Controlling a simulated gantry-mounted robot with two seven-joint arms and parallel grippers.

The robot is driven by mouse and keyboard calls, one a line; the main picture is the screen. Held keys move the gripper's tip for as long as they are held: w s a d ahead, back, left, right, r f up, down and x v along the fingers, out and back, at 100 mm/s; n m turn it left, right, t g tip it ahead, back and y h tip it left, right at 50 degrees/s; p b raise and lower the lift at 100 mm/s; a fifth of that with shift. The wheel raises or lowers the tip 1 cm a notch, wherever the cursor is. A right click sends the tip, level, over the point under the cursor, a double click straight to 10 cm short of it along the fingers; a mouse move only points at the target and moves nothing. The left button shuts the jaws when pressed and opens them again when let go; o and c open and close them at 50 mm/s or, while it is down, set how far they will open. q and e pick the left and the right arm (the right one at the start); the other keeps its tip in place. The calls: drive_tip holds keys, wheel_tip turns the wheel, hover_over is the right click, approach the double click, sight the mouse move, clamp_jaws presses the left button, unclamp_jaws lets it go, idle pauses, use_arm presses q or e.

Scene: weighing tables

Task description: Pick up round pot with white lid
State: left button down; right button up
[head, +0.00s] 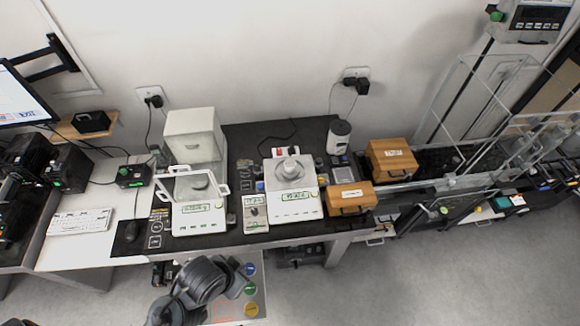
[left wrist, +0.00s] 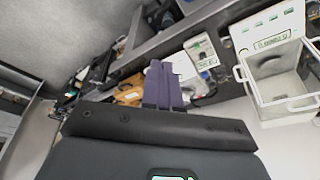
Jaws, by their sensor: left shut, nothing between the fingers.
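In the head view my left arm is low at the bottom, in front of the table and well away from the pot. My right gripper is in neither view.
The left balance (head: 199,218) has an open glass shield. The right balance (head: 296,205) bears a metal weight (head: 289,169). Two wooden boxes (head: 391,157) (head: 350,198) stand right of it. A clear-walled frame (head: 480,130) is at the far right. Floor in front is open.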

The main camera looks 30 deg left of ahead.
use_arm(q)
drive_tip(key=shift+c, duration=1.2)
unclamp_jaws()
